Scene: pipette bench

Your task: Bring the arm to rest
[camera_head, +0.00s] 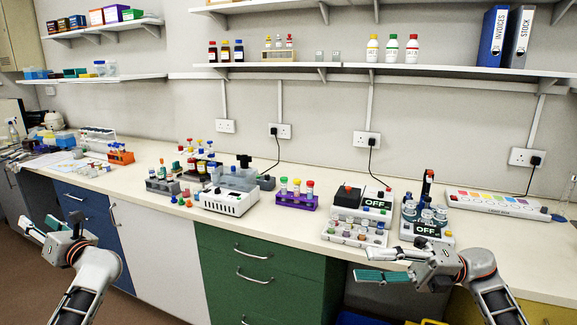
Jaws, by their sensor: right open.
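My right gripper (368,264) is in front of the bench's front edge at the right. Its two fingers, with a teal pad showing, point left and stand apart, with nothing between them. My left gripper (34,237) is at the far left, in front of the blue drawers. Its fingers are apart and I see nothing in them. Both arms come in from the bottom of the view. Neither gripper appears to touch anything on the bench.
The bench top (270,222) carries a white device (228,201), a purple tube rack (296,200), a vial tray (354,233) and a device marked OFF (427,229), close behind my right gripper. Green drawers (255,265) stand below.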

